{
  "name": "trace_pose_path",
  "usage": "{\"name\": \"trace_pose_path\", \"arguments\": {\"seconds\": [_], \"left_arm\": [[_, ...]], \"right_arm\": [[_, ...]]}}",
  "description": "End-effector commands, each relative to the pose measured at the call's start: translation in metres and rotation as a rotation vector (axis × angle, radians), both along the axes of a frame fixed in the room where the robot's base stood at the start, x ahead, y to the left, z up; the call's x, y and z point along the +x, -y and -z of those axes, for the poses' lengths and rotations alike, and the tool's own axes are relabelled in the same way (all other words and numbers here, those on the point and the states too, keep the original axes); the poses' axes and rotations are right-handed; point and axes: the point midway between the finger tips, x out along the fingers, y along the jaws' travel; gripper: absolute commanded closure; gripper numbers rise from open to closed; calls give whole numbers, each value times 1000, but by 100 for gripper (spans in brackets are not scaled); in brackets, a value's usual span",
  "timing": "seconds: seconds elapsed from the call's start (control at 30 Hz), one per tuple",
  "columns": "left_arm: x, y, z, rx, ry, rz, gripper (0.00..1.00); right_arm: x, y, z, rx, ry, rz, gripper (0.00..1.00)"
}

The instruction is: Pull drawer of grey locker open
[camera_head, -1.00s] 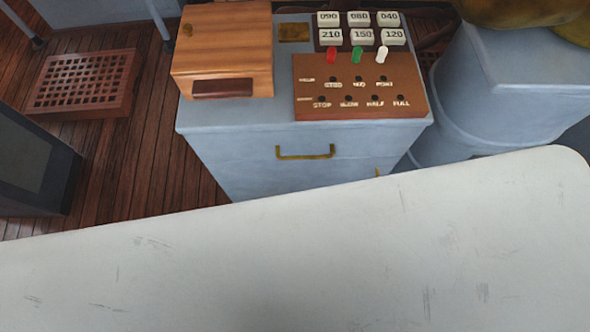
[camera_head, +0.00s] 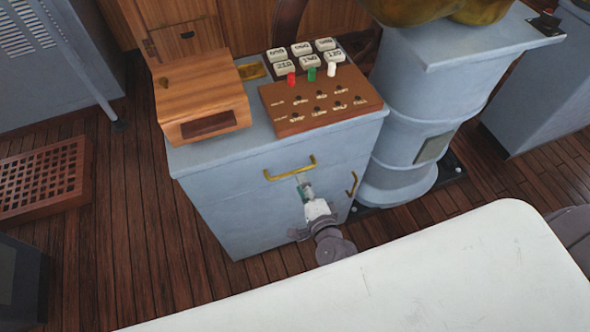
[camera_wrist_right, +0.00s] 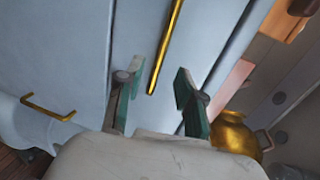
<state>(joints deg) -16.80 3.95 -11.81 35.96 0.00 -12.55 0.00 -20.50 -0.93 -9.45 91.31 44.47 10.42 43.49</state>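The grey locker (camera_head: 235,205) stands below the middle of the head view. Its drawer front (camera_head: 235,182) looks closed and has a horizontal brass handle (camera_head: 290,172). My right gripper (camera_head: 304,185) is just below that handle, in front of the locker. In the right wrist view, its two green-padded fingers (camera_wrist_right: 160,78) are apart with nothing held. The brass handle bar (camera_wrist_right: 166,48) runs ahead of and between the fingertips; contact cannot be told. My left gripper is not in view.
A wooden box (camera_head: 200,95) and a brown control panel (camera_head: 318,100) with labelled blocks sit on the locker. A grey pedestal (camera_head: 410,120) stands close on the right. A wooden grating (camera_head: 42,180) lies on the floor at left. Plank floor is open beside the locker.

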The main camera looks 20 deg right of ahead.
Motion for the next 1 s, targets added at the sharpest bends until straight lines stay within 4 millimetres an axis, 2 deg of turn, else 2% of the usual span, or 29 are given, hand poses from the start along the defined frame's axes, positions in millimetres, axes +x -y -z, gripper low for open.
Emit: {"name": "trace_pose_path", "arguments": {"seconds": [0.1, 0.3, 0.5, 0.73, 0.97, 1.0], "left_arm": [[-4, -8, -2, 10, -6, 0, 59], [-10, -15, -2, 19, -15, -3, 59], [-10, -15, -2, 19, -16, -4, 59], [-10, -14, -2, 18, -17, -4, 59], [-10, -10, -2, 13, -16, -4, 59], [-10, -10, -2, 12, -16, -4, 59]], "right_arm": [[25, -1, 4, -1, 2, 0, 63], [52, -2, 11, -2, 0, -1, 63], [61, -2, 13, -2, -1, 0, 63], [61, -2, 13, -2, -1, 0, 63], [61, -2, 13, -2, -1, 0, 99], [61, -2, 13, -2, -1, 0, 100]]}}
